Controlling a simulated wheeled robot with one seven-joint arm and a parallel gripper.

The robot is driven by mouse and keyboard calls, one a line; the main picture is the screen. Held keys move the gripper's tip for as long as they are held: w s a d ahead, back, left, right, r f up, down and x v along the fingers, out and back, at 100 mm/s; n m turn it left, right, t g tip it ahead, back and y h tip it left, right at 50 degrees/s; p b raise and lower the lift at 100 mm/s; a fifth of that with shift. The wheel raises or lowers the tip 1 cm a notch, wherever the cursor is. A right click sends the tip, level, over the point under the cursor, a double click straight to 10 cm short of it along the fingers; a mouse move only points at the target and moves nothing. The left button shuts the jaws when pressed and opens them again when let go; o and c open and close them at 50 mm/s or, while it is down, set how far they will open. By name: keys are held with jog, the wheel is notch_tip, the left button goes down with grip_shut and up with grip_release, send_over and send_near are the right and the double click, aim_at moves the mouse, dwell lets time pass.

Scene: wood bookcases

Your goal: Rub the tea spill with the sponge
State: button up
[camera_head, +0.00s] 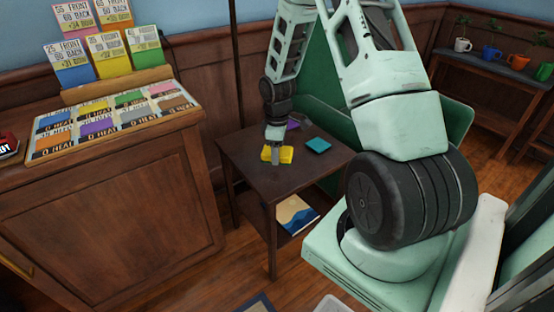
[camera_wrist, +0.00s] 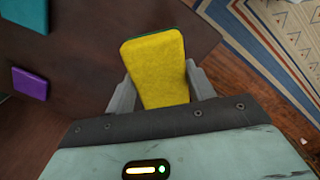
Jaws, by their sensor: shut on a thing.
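The sponge (camera_wrist: 157,70) is yellow with a dark green edge. My gripper (camera_wrist: 160,92) is shut on it, with one grey finger on each side in the wrist view. In the head view the sponge (camera_head: 286,154) is at or just above the top of a small dark wood table (camera_head: 255,174), under my gripper (camera_head: 276,156). I cannot tell whether it touches the table top. No tea spill can be made out in either view; the sponge and gripper hide part of the table.
A teal block (camera_head: 318,145) and a purple block (camera_head: 292,124) lie on the table behind the sponge. A picture book (camera_head: 297,214) lies on the lower shelf. A wood cabinet (camera_head: 120,215) with cards stands left. Potted mugs (camera_head: 491,53) stand on a shelf at right.

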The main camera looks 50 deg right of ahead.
jog(key=p, duration=0.2)
jog(key=shift+w+r+p, duration=0.1)
jog(key=shift+r+p, duration=0.25)
jog(key=shift+p, duration=0.05)
jog(key=p, duration=0.3)
jog(key=shift+r, duration=0.15)
jog(key=shift+p, duration=1.65)
jog(key=shift+f+p, duration=0.25)
jog(key=shift+p, duration=0.15)
